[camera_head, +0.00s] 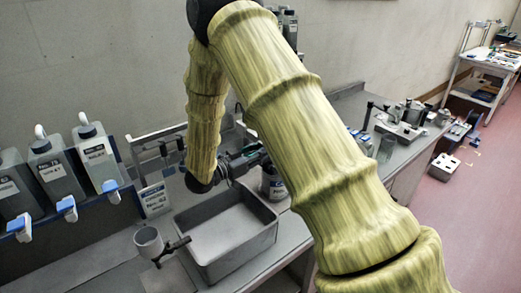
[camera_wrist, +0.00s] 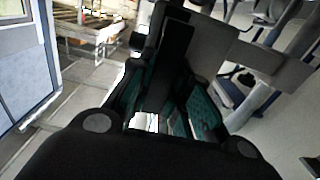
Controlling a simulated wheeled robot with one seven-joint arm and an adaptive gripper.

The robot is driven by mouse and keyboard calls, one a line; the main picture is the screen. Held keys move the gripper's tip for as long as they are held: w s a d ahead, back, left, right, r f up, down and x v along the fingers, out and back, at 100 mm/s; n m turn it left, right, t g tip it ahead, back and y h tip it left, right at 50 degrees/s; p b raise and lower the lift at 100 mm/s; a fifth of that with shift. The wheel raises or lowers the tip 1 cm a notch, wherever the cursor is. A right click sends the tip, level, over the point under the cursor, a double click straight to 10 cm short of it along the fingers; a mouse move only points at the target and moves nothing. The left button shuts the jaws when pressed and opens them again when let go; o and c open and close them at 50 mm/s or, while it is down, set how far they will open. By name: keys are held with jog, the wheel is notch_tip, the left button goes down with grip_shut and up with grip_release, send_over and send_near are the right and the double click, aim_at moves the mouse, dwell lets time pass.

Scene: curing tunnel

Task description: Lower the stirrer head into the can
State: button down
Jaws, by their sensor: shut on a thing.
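My gripper (camera_head: 246,158) is at the middle of the bench, just beyond the grey tray and partly hidden by my arm. In the wrist view my gripper (camera_wrist: 168,85) is shut on a dark grey part with a wide block, which I take to be the stirrer head (camera_wrist: 265,62). A grey can with a pale label (camera_head: 272,186) stands just below and right of the gripper in the head view, its right side hidden by my arm. I cannot tell whether the stirrer head is over the can. The stirrer's lower end is hidden.
A grey tray (camera_head: 223,235) sits in front of the gripper. A small cup on a bracket (camera_head: 149,242) stands left of it. Several labelled jugs (camera_head: 95,157) line the left rack. A clear beaker (camera_head: 387,148) and metal equipment (camera_head: 405,120) stand right of my arm.

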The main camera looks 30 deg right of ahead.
jog(key=shift+s+f, duration=0.1)
jog(key=shift+f, duration=0.3)
jog(key=c, duration=1.7)
grip_release()
jog(key=o, duration=0.4)
jog(key=shift+r, duration=0.15)
jog(key=shift+s+a, duration=0.2)
jog(key=shift+a, duration=2.8)
jog(key=shift+s+a, duration=0.15)
jog(key=shift+a, duration=2.85)
